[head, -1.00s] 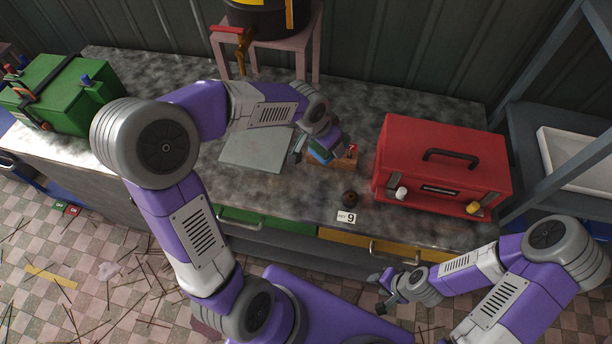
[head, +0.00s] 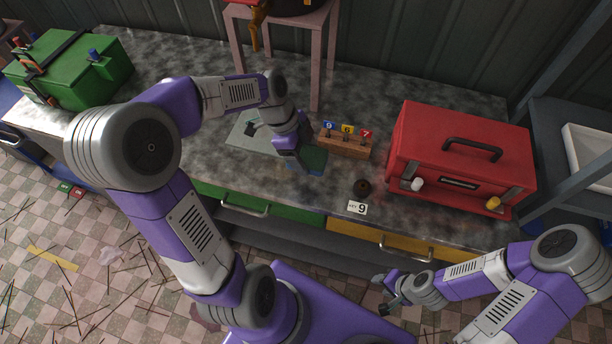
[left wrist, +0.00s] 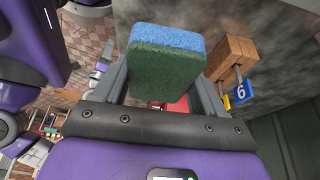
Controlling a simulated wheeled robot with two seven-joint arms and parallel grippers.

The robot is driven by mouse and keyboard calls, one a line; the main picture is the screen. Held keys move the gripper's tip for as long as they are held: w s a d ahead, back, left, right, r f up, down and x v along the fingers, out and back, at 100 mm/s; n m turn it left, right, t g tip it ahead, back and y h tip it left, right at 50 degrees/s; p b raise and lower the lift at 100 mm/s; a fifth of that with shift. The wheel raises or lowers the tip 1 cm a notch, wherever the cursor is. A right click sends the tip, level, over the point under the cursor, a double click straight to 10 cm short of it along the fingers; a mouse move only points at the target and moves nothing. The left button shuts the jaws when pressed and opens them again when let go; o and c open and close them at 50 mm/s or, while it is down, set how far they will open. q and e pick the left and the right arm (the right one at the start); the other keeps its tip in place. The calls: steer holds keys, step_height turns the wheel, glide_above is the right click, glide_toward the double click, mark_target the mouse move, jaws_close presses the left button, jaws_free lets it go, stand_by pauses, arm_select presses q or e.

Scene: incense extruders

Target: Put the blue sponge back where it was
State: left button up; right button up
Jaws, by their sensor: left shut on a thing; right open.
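The blue sponge (left wrist: 170,38), a block with a blue layer and a dark green layer, is held between my left gripper's fingers in the left wrist view. In the head view the sponge (head: 314,160) shows as a dark blue-green patch. My left gripper (head: 302,160) is shut on it over the worktop, beside the right end of a flat grey plate (head: 240,137) and left of the wooden block. Whether the sponge touches the worktop is unclear. My right gripper (head: 388,294) is open and empty, in front of the worktop.
A wooden block (head: 343,147) with tags 9, 6 and 7 stands right of the sponge. A red box (head: 455,150) stands right, a green box (head: 75,70) far left, a pink stool (head: 315,50) behind.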

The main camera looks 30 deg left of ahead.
mark_target(310, 180)
arm_select(q)
step_height(310, 180, down, 8)
steer(key=shift+f+b, duration=0.1)
steer(key=shift+b, duration=0.9)
steer(key=o, duration=1)
steer(key=p+v, duration=0.3)
steer(key=v, duration=0.9)
steer(key=shift+w, duration=0.1)
